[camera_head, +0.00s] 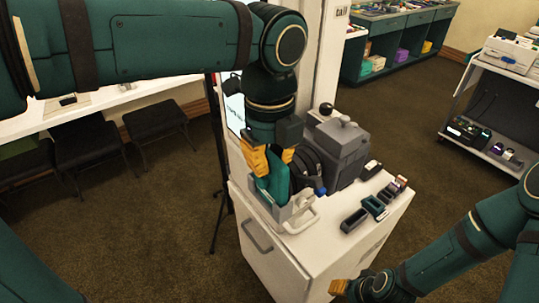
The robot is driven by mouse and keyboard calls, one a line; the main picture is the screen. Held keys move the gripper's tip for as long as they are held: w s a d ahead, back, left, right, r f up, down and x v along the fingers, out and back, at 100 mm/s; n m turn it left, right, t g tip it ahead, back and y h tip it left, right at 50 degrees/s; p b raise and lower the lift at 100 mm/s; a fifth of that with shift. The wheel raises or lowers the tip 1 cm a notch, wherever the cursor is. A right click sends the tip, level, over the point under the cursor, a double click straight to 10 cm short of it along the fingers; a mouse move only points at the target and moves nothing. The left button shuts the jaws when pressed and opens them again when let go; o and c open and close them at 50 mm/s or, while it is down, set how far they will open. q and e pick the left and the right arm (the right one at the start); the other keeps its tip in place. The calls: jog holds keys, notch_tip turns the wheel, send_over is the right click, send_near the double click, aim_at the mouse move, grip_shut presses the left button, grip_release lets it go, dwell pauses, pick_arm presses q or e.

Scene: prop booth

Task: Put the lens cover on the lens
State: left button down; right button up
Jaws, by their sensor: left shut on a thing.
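My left gripper (272,160) points down above the front left of the white cabinet top. Its orange fingers are shut on a teal thing (275,183), whose lower end reaches into a grey holder (285,213). I cannot tell whether this teal thing is the lens cover. Just right of it stands a grey machine (343,148) with a dark round part (306,167) on its left side, probably the lens, partly hidden by the gripper. My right gripper (340,287) is low in front of the cabinet, apart from everything; its opening is unclear.
The white cabinet (275,262) also bears a white handle-like piece (301,222), small dark open boxes (354,220) and other small items at its right. A black ball (326,109) is behind the machine. A shelf cart stands right; stools stand left. Carpet lies open between.

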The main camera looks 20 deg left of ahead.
dwell(0.4)
pick_arm(q)
jog(key=c, duration=1)
grip_release()
jog(key=shift+f, duration=0.1)
jog(key=shift+r+p, duration=3.3)
jog(key=shift+r, duration=0.3)
jog(key=shift+f, duration=0.1)
